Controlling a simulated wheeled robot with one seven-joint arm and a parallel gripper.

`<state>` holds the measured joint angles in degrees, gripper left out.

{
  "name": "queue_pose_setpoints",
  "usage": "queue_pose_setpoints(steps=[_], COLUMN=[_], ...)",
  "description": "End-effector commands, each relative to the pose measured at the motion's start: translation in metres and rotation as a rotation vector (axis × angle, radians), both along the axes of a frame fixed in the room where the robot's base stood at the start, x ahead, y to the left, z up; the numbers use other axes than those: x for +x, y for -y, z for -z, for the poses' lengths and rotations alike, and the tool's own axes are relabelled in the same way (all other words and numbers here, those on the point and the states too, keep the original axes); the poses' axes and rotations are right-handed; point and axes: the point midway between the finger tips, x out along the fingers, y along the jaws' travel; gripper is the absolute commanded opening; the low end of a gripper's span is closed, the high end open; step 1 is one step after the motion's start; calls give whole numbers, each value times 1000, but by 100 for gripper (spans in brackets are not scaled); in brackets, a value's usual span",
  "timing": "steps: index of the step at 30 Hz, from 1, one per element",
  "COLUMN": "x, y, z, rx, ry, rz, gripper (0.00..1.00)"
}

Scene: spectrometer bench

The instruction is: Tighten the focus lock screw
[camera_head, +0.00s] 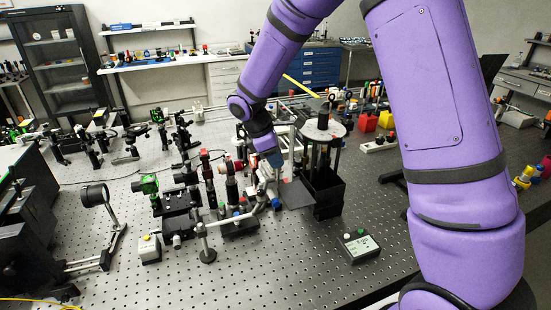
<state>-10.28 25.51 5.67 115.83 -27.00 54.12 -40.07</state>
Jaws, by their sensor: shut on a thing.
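My purple arm reaches down from the top to the instrument assembly in the middle of the optical bench (300,262). My gripper (268,184) is at its end, low among the instrument's parts and left of a dark flat plate (297,194). It is shut on a small part, which I take to be the focus lock screw. The screw itself is too small and too covered to make out. A small blue knob (276,203) shows just below the gripper. A horizontal tube on a post (207,228) lies to the lower left.
A round-topped stand (324,130) with a black box below is close on the right. Optical mounts with red and green parts (150,185) crowd the left. A small control box (358,246) lies at front right. The bench's front middle is clear.

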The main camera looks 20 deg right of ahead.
Motion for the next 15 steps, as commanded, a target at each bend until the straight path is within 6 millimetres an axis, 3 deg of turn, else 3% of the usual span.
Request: queue_pose_setpoints(steps=[15], x=[3], y=[1], z=[-1], rx=[1], ry=[1], rz=[477], gripper=[0])
